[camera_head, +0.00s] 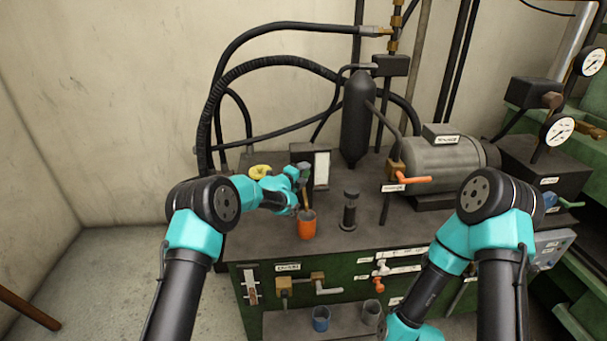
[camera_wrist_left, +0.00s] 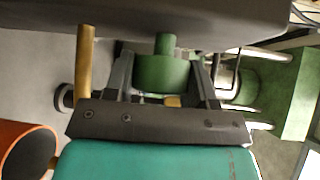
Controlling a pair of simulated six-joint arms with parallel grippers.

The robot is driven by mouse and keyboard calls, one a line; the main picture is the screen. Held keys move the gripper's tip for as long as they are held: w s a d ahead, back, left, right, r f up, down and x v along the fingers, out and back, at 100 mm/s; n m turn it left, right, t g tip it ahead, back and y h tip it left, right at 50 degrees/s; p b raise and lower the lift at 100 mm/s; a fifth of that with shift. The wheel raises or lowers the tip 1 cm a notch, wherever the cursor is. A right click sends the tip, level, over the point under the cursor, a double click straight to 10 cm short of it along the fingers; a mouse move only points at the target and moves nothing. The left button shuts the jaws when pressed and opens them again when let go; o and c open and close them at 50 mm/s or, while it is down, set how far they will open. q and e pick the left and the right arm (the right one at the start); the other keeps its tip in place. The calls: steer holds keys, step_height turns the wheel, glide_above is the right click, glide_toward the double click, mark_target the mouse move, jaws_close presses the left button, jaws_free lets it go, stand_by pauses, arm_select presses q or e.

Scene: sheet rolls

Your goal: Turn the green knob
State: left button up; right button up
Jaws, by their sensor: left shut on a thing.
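The green knob (camera_wrist_left: 160,72) shows in the left wrist view, hanging under a dark block between the two fingers of my left gripper (camera_wrist_left: 163,80). The gripper is shut on it, with one finger on each side. In the head view my left gripper (camera_head: 299,183) is over the bench top, beside a framed white panel; I cannot make out the knob there, as the gripper and wrist cover that spot. My right arm (camera_head: 470,235) is at the right, bent downward, and its gripper is outside the frame.
An orange cup (camera_head: 307,226) stands just in front of my left gripper. A dark cylinder (camera_head: 349,211) stands to its right and a yellow object (camera_head: 260,171) lies to its left. A grey motor (camera_head: 440,170) and an orange-handled valve (camera_head: 408,181) are farther right. Black hoses (camera_head: 235,75) arch behind.

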arm_select(q)
steer(key=shift+n, duration=0.3)
steer(key=n+t+h, duration=0.1)
steer(key=n+t, duration=0.1)
steer(key=shift+f+n+t+h, duration=0.1)
steer(key=shift+n+t+h, duration=0.3)
steer(key=shift+n+t, duration=0.8)
steer(key=shift+n, duration=0.3)
steer(key=o, duration=0.9)
steer(key=v, duration=1.7)
steer(key=shift+s+a+f, duration=0.1)
steer(key=shift+f, duration=0.1)
